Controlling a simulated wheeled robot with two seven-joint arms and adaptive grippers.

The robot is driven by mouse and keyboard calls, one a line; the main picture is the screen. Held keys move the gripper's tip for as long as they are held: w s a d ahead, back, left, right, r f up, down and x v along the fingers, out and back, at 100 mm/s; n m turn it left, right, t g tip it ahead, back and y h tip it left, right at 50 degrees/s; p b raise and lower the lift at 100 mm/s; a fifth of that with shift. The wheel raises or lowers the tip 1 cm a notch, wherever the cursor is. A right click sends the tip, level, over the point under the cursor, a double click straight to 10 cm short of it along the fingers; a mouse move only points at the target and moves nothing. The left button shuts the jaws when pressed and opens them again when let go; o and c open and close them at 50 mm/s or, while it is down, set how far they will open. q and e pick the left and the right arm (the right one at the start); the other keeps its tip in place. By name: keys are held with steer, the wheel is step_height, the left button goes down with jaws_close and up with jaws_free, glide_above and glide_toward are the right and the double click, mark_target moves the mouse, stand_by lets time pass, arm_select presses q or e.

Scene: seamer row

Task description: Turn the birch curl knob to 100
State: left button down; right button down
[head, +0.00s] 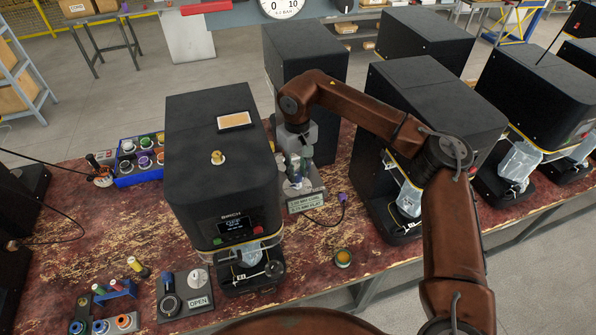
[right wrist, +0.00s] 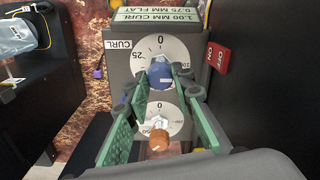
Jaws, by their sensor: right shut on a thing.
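The birch machine (head: 220,165) is a black box with a lit display reading BIRCH and OFF. Right of it stands a small grey control box (right wrist: 112,75) with a plate about curl and flat. In the right wrist view, its upper white dial (right wrist: 148,50), beside a CURL label, carries the blue curl knob (right wrist: 160,76). The knob's exact setting is hard to read. My right gripper (right wrist: 160,88), also in the head view (head: 298,170), is shut on the blue knob, its green fingers on either side. A lower dial has an orange knob (right wrist: 158,139). My left gripper is out of view.
A red ON/OFF switch (right wrist: 217,60) sits right of the dials. Dark machine walls stand close on both sides. A blue tray (head: 138,160) of spools, a dial panel marked OPEN (head: 184,294) and a small round tin (head: 343,258) are on the worn red table.

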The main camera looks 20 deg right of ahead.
mark_target(297, 174)
steer(key=shift+w+r, duration=0.2)
steer(key=shift+r, duration=0.05)
steer(key=c, duration=2)
jaws_free()
steer(key=o, duration=0.3)
steer(key=shift+s+f, duration=0.1)
steer(key=shift+f, duration=0.1)
steer(key=shift+o, duration=0.2)
step_height(297, 174, up, 12)
